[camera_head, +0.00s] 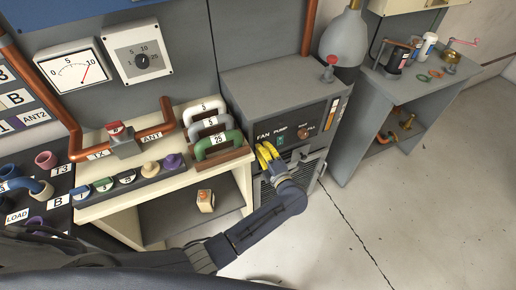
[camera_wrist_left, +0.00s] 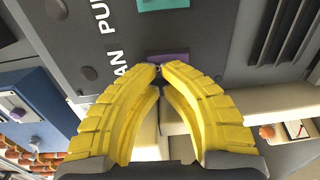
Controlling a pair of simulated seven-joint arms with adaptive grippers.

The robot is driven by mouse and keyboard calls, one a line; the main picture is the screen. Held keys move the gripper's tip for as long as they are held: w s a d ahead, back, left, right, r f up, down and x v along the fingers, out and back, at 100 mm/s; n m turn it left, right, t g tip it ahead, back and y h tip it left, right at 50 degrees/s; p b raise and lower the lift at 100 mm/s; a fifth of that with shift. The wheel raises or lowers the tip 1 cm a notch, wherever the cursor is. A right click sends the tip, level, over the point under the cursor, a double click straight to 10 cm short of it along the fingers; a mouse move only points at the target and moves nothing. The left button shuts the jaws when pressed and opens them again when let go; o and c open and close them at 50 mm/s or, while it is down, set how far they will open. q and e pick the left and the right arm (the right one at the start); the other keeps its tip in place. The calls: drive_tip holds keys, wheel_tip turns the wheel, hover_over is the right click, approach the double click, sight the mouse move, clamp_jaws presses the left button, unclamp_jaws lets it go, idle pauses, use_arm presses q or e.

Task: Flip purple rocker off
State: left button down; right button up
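The purple rocker (camera_wrist_left: 181,57) is on the dark panel by the FAN label in the left wrist view. Its lower part is covered by my fingertips, and I cannot tell which way it is tipped. My left gripper (camera_wrist_left: 161,68) has its yellow fingers closed with the tips together and nothing seen between them. The tips are right at the rocker; touching or just short of it, I cannot tell. In the head view the left gripper (camera_head: 266,153) is at the grey cabinet's front (camera_head: 300,115) and hides the purple rocker. My right gripper is not seen.
A teal rocker (camera_head: 280,141) sits under PUMP, close to the left gripper; it also shows in the wrist view (camera_wrist_left: 162,4). A round brown knob (camera_head: 303,134) is further right. Left of the cabinet, a rack holds handled plugs (camera_head: 218,145). Open floor (camera_head: 400,220) lies to the right.

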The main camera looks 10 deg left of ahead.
use_arm(q)
drive_tip(key=v, duration=0.7)
drive_tip(key=shift+d, duration=0.15)
drive_tip(key=shift+s, duration=0.15)
